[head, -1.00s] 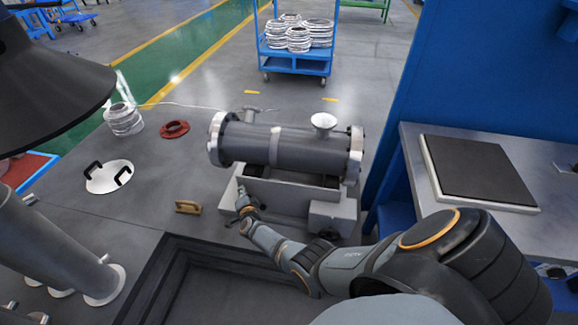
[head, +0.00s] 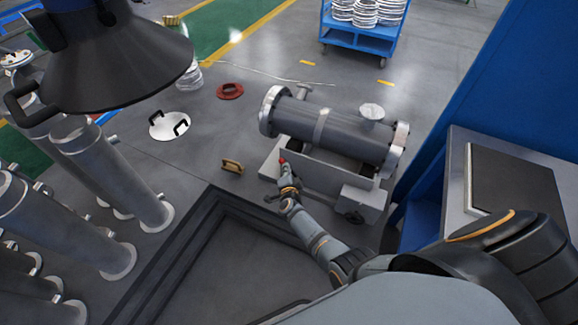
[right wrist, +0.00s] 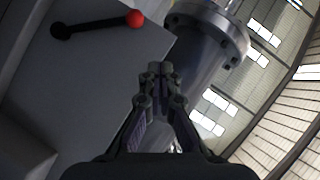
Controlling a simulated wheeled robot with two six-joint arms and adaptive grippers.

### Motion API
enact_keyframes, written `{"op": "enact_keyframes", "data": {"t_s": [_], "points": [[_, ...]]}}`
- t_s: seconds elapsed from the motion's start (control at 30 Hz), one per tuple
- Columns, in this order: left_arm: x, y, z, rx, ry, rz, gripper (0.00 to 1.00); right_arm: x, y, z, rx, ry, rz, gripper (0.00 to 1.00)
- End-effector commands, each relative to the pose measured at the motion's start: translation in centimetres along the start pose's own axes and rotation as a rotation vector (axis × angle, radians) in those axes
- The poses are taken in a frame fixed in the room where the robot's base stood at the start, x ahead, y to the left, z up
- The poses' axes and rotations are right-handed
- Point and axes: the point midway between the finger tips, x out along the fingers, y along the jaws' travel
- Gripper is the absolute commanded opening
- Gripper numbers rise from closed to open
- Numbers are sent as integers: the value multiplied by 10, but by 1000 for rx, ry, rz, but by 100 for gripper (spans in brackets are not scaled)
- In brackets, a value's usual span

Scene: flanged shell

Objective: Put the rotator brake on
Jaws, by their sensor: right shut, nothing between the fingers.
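The grey flanged shell (head: 300,122) lies level on the grey rotator (head: 322,176). On the rotator's side is a lever with a red ball knob, which I take for the brake (right wrist: 97,25). In the right wrist view the lever lies nearly level, its knob to the right. In the head view only the red knob (head: 281,161) shows, just past my right gripper (head: 285,174). My right gripper, shut and empty, also shows in the right wrist view (right wrist: 160,68), below the knob and apart from it in the picture. My left gripper is out of view.
A dark pit edge (head: 190,235) lies in front of the rotator. A tan handled block (head: 232,167), a white lid with black handles (head: 169,126) and a red ring (head: 230,91) are on the floor. Grey pipes (head: 110,180) stand left. A bench (head: 456,180) is at right.

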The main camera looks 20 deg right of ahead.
Motion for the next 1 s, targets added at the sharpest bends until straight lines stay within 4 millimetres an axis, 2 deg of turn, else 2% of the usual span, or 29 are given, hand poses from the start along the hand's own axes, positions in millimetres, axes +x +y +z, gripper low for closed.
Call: {"op": "enact_keyframes", "data": {"t_s": [0.03,0.23,0.83,0.93,0.97,1.0], "points": [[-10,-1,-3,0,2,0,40,-12,-5,-2,1,0,2,0],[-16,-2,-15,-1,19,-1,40,-32,-6,0,0,0,0,0],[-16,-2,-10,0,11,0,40,-35,-6,1,-1,0,0,0],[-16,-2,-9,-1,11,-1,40,-40,10,7,-49,-29,13,0],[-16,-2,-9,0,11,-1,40,-44,20,11,-85,-53,21,0],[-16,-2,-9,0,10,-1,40,-51,39,18,-149,-94,36,0]]}}
